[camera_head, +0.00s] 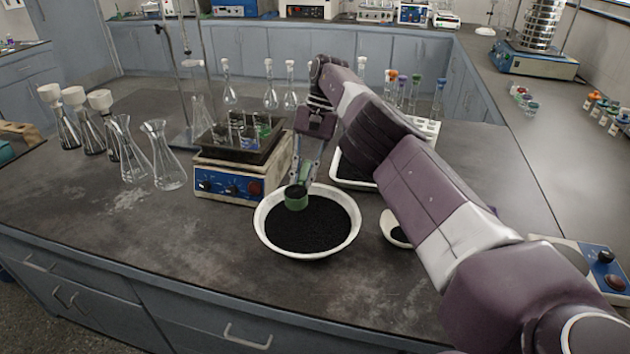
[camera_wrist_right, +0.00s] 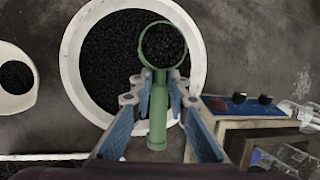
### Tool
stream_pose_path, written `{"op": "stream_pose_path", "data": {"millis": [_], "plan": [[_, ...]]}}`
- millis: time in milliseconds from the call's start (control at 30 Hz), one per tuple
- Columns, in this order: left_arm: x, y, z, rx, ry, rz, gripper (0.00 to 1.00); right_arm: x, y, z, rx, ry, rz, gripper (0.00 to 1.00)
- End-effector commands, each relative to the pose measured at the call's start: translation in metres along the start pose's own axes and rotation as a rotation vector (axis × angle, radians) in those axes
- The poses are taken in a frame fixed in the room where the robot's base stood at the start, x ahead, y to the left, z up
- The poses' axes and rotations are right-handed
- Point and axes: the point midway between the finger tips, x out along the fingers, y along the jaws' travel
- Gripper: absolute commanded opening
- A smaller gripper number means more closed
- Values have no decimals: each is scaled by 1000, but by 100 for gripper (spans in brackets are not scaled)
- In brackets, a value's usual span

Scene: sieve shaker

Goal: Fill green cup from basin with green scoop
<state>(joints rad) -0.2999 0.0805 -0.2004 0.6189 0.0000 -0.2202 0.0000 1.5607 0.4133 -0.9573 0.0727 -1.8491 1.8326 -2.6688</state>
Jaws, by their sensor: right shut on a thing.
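My right gripper (camera_head: 301,172) points down at the back of the white basin (camera_head: 270,241), which holds black granules (camera_head: 318,226). It is shut on the handle of the green scoop (camera_wrist_right: 158,112). The scoop's round bowl (camera_head: 296,201) is over the black granules near the basin's rear edge. Black granules show inside the bowl in the right wrist view. I cannot tell whether the bowl touches the granules below. A green cup (camera_head: 263,129) appears among clear cups in the dark tray on the blue-fronted shaker, behind the basin, partly hidden. My left gripper is out of view.
The shaker (camera_head: 226,184) stands just behind and left of the basin. A small white dish (camera_head: 393,228) with black contents is right of it, and a white tray (camera_head: 352,183) is behind. Glass flasks (camera_head: 163,157) stand at left. The front bench is clear.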

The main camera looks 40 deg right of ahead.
Motion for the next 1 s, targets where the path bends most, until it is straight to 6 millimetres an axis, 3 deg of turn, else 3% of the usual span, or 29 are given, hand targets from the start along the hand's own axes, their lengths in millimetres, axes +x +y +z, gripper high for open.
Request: {"op": "stream_pose_path", "data": {"millis": [1000], "plan": [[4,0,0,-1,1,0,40,1,21,-18,77,17,-33,0]]}}
